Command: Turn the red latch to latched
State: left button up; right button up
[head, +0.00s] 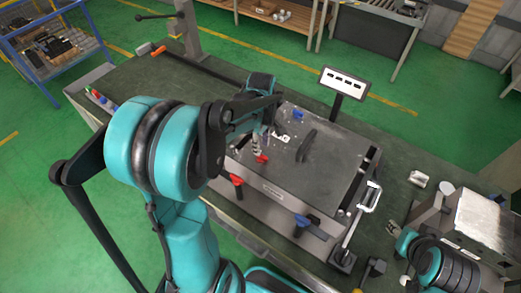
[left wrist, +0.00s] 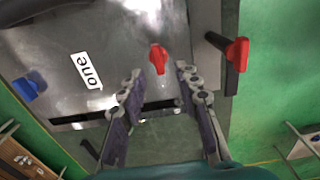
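A small red knob (head: 262,158) sits on the lid of the grey metal box (head: 325,150). In the left wrist view this red knob (left wrist: 158,58) shows just beyond and between my fingertips. A red-handled black latch (head: 236,180) is at the box's front edge; in the left wrist view this latch (left wrist: 235,55) is right of the fingers, apart from them. My left gripper (left wrist: 160,74) is open and empty above the lid; in the head view it (head: 257,145) is partly hidden by my arm. My right gripper (head: 401,238) is at lower right, its opening unclear.
A blue-handled latch (head: 302,222) is at the box's front edge, and a blue knob (head: 297,114) is on the lid. A black lid handle (head: 306,145) stands up nearby. A sign (head: 344,82) stands behind. A metal block (head: 485,220) is at right. The bench's left part is mostly clear.

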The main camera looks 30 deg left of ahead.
aim_at(262, 155)
pick_arm(q)
jog(key=f, duration=0.4)
jog(key=shift+w+f+b, duration=0.25)
jog(key=shift+b, duration=0.15)
jog(key=shift+s+f, duration=0.15)
jog(key=shift+f, duration=0.35)
grip_shut()
